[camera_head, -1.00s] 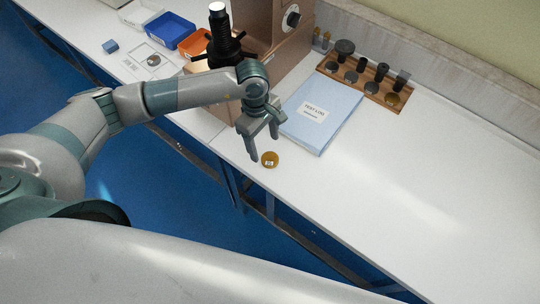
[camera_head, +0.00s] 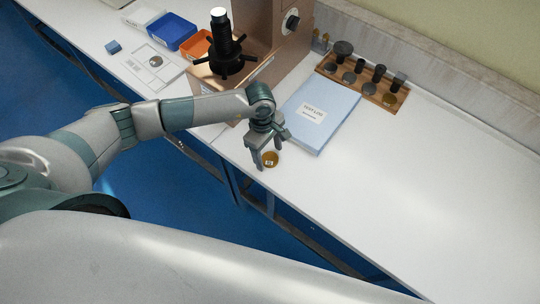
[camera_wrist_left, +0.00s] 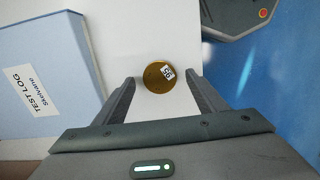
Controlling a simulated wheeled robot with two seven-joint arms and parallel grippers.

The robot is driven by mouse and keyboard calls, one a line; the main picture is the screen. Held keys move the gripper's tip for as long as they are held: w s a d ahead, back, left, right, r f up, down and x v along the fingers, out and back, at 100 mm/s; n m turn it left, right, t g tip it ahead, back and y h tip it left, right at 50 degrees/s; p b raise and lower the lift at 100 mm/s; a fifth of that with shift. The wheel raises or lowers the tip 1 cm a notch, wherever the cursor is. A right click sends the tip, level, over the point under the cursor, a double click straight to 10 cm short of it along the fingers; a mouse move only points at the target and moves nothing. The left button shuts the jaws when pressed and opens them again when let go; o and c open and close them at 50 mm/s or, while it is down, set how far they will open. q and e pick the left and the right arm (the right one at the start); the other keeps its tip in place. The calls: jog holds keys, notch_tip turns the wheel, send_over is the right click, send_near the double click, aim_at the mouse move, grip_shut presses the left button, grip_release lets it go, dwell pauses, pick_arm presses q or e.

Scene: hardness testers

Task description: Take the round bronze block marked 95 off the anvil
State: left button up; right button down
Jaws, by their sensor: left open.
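The round bronze block (camera_head: 269,159) lies on the white bench near its front edge. In the left wrist view the bronze block (camera_wrist_left: 159,77) shows a small white label that appears to read 95. My left gripper (camera_head: 267,156) is open at the block. In the left wrist view the block lies between the two fingertips of the left gripper (camera_wrist_left: 161,82), with a gap on either side. The height of the fingertips above the bench is hard to tell. The tester's black screw column (camera_head: 221,38) has a bare pale top, probably the anvil. My right gripper is out of view.
A blue test log binder (camera_head: 318,115) lies just beyond the gripper. A wooden rack (camera_head: 371,88) with several dark pieces stands at the back. Blue (camera_head: 171,31) and orange (camera_head: 195,44) bins stand at the upper left. The bench to the right is clear.

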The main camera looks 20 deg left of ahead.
pick_arm(q)
jog(key=shift+f, duration=0.4)
jog(key=shift+c, duration=0.2)
jog(key=c, duration=1.4)
jog(key=shift+r, duration=0.15)
jog(key=shift+c, duration=0.2)
jog(key=shift+w+r+b, duration=0.1)
jog(key=shift+r+b, duration=0.4)
jog(key=shift+b, duration=0.05)
notch_tip(320, 180, up, 2)
jog(key=shift+r+b, duration=0.15)
jog(key=shift+b, duration=0.7)
jog(key=shift+s+d+r+b, duration=0.75)
jog(key=shift+s+d+r, duration=0.55)
jog(key=shift+s, duration=0.15)
jog(key=shift+s+d+r+b, duration=0.75)
jog(key=shift+s+d+r, duration=0.45)
jog(key=shift+s+d, duration=0.25)
jog(key=shift+s+d+r+b, duration=0.75)
jog(key=shift+s+d+r, duration=0.5)
jog(key=shift+s, duration=0.25)
